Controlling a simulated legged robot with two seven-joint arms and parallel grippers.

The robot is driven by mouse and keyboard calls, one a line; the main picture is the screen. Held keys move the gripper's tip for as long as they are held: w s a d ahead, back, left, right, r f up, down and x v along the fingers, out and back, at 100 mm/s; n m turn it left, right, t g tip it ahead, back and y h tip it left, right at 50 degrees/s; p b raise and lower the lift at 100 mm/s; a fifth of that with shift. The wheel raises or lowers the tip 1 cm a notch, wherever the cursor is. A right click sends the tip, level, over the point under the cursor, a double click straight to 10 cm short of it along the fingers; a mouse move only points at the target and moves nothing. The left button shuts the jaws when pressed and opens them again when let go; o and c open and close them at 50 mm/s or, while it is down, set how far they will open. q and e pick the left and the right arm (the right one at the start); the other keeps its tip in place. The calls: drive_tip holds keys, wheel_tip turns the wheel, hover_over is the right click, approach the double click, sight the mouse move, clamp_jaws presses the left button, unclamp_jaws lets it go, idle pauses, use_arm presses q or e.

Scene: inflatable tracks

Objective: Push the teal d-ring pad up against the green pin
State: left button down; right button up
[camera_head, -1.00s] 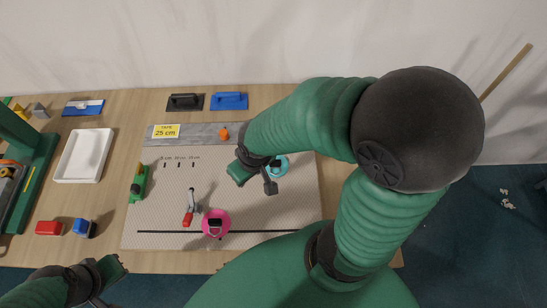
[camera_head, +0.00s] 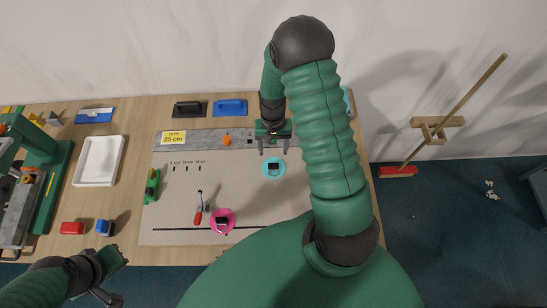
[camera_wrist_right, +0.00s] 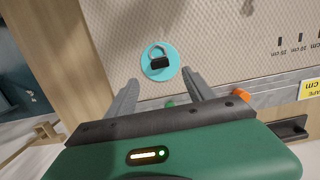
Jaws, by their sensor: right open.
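The teal d-ring pad (camera_head: 273,168) is a round disc with a black and grey ring fitting. It lies flat on the dotted mat, and also shows in the right wrist view (camera_wrist_right: 174,70). My right gripper (camera_head: 274,152) is open and empty just behind the pad, on its wall side. In the right wrist view its two fingers (camera_wrist_right: 160,82) point towards the pad and straddle its near side, with no clear contact. A small green pin (camera_wrist_right: 169,104) shows between the fingers, apart from the pad; the gripper hides it in the head view. My left gripper (camera_head: 113,279) is open and empty at lower left.
A pink pad (camera_head: 222,221) and a red-handled tool (camera_head: 198,210) lie at the mat's front. A grey strip (camera_head: 205,138) with an orange piece (camera_head: 227,140) runs along the back. A white tray (camera_head: 82,179) stands left. The mat right of the pad is clear.

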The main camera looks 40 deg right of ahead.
sight(274, 164)
drive_tip(key=f, duration=0.2)
drive_tip(key=f+p, duration=0.1)
drive_tip(key=f, duration=0.5)
drive_tip(key=shift+s+a+f+p, duration=0.25)
drive_tip(key=shift+s+a+p, duration=0.05)
drive_tip(key=shift+p, duration=0.05)
drive_tip(key=shift+s+d+f, duration=0.1)
drive_tip(key=shift+d+f, duration=0.05)
drive_tip(key=shift+f, duration=0.3)
drive_tip(key=shift+a, duration=0.25)
drive_tip(key=c, duration=0.7)
clamp_jaws()
drive_tip(key=shift+d, duration=0.15)
